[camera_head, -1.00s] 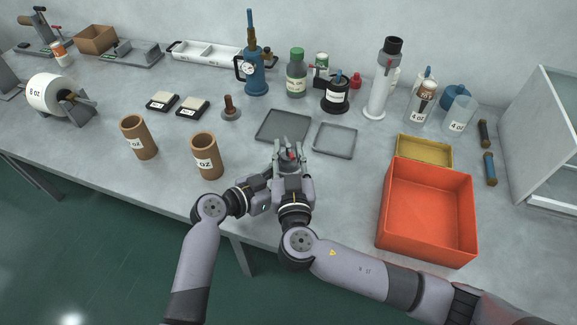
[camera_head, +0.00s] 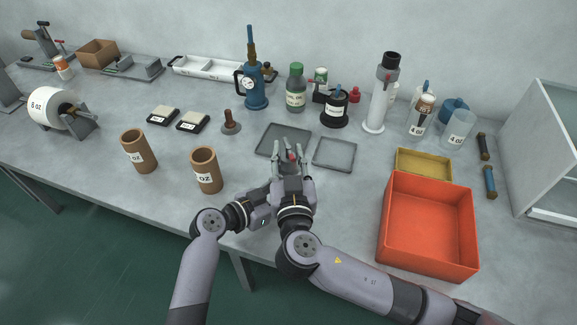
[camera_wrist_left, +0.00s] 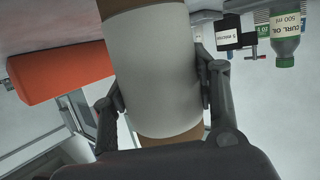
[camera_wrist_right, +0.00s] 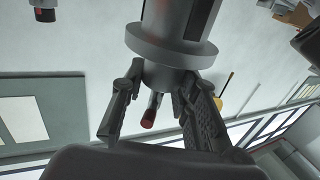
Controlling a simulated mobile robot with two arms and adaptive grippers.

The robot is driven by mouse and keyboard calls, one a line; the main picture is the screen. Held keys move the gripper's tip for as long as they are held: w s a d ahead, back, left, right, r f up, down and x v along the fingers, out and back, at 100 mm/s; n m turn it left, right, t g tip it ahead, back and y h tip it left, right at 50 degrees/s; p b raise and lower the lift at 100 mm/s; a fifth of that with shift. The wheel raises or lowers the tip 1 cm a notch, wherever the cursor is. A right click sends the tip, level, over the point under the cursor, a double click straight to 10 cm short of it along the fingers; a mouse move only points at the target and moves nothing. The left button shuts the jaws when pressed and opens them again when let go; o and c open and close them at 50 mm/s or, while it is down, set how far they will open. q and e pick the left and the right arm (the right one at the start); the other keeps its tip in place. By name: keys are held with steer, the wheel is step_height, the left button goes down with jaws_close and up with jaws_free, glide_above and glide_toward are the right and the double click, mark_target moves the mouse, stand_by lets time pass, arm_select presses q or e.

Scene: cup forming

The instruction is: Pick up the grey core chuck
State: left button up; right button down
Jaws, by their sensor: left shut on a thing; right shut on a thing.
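The grey core chuck (camera_wrist_right: 172,35), a stepped cylinder with a wide flange, fills the upper part of the right wrist view. My right gripper (camera_wrist_right: 160,103) is shut on its narrower end. A red-tipped pin (camera_wrist_right: 150,112) shows between the fingers. In the head view my right gripper (camera_head: 288,158) is above the bench, just in front of the dark grey trays. My left gripper (camera_wrist_left: 160,95) is shut on a brown-ended cylinder (camera_wrist_left: 155,72) with a broad white band. In the head view that cylinder cannot be made out, and the left gripper is partly hidden beside the right one.
An orange bin (camera_head: 385,250) and a yellow tray (camera_head: 424,151) stand to the right. Two brown tubes (camera_head: 205,172) stand at left. Dark flat trays (camera_head: 334,166) lie behind the right gripper. Bottles, a blue pump (camera_head: 256,90) and a white tower (camera_head: 378,100) line the back.

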step_height(320, 180, up, 24)
arm_select(q)
steer(key=o, duration=1.3)
